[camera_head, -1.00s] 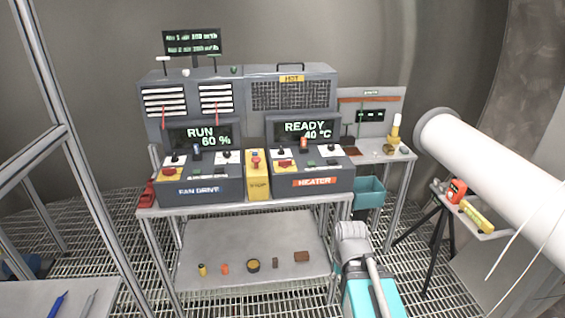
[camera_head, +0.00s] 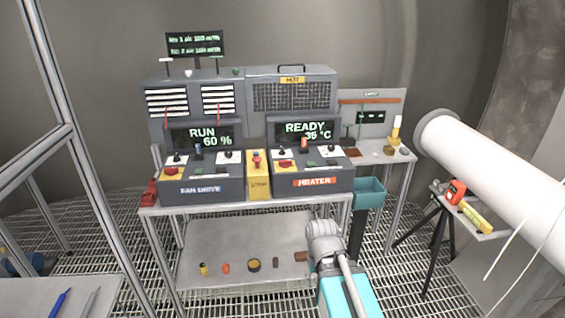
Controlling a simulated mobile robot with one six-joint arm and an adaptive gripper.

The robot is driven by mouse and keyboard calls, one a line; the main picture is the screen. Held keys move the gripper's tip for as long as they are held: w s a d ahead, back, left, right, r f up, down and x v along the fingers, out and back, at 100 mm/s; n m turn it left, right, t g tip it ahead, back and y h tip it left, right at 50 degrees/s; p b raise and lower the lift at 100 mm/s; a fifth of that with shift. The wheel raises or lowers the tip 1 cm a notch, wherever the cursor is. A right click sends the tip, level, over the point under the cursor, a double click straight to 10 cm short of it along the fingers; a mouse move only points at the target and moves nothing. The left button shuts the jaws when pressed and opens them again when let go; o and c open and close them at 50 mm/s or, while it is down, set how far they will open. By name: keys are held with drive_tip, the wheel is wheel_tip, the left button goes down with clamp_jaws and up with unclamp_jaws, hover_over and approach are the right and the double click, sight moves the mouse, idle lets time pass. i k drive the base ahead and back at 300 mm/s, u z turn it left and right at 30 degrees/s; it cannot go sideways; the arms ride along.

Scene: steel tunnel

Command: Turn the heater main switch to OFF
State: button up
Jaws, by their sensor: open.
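The heater console (camera_head: 315,187) stands on the right half of the bench, with an orange HEATER label on its front. Its display (camera_head: 306,131) reads READY and about 36 °C. A red handle on a yellow plate (camera_head: 286,165), which looks like the main switch, sits at the left of its sloped panel. Its exact setting is too small to read. My arm, grey and teal, rises from the bottom in front of the bench, below the heater console. My gripper cannot be made out in this view.
The FAN DRIVE console (camera_head: 200,190) with a similar red switch is at left, reading RUN 60 %. A yellow box with a red button (camera_head: 257,175) stands between the consoles. A teal bin (camera_head: 369,192) is right of the bench. A white pipe (camera_head: 500,180) crosses the right side.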

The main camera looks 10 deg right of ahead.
sight(284, 164)
drive_tip(key=u, duration=0.05)
drive_tip(key=i, duration=1)
